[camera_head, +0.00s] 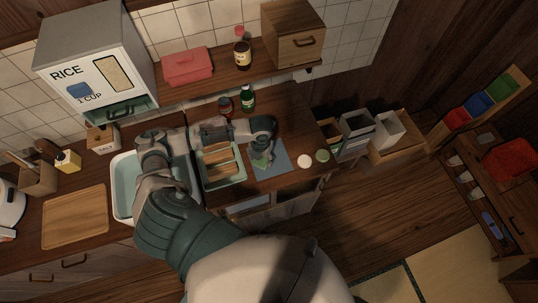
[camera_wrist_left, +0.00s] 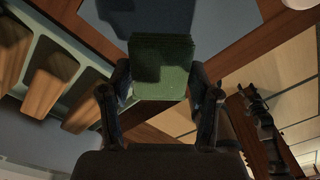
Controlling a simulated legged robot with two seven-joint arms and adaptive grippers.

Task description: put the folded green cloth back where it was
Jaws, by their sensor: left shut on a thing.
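The folded green cloth (camera_wrist_left: 163,58) is a thick block between the two fingers of my left gripper (camera_wrist_left: 161,90) in the left wrist view. The gripper is shut on it. In the head view my left gripper (camera_head: 264,150) is over a blue mat (camera_head: 283,164) on the counter, and the cloth (camera_head: 261,162) shows small and partly hidden below it. The mat also shows at the top of the left wrist view (camera_wrist_left: 90,14), beyond the cloth. I cannot tell whether the cloth touches the mat. My right gripper is not in view.
A green tray (camera_head: 224,183) with several wooden blocks stands just left of the mat. A green bottle (camera_head: 248,98) and a dark jar (camera_head: 225,105) stand behind. The counter's front edge is close.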

